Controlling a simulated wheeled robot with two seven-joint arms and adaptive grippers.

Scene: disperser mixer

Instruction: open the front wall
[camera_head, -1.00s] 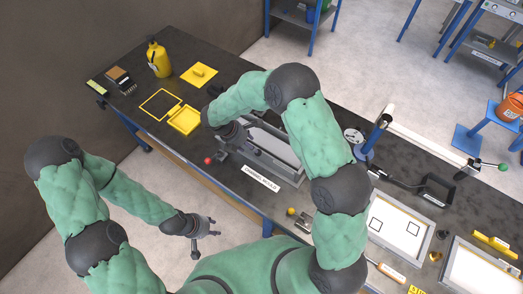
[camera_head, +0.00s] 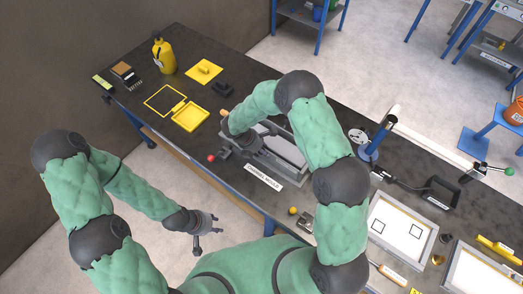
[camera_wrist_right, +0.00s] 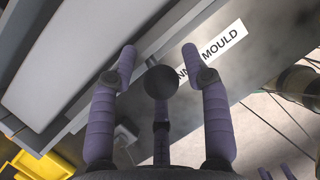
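The long grey channel mould (camera_head: 287,150) lies on the dark bench, with a "CHANNEL MOULD" label (camera_head: 263,178) before its near side. My right gripper (camera_wrist_right: 160,55) is over the mould's left, near side; my forearm hides part of the mould. In the wrist view its fingers are spread on both sides of a dark round ball (camera_wrist_right: 161,82) near the mould's metal edge (camera_wrist_right: 95,85); I cannot tell whether they touch it. My left gripper (camera_head: 208,226) is open and empty in front of the bench.
Left on the bench are a yellow bottle (camera_head: 163,56), a yellow tray (camera_head: 190,116), a yellow lid (camera_head: 204,70) and a black item (camera_head: 222,88). To the right are a blue-based post (camera_head: 371,150) and a light panel (camera_head: 398,228).

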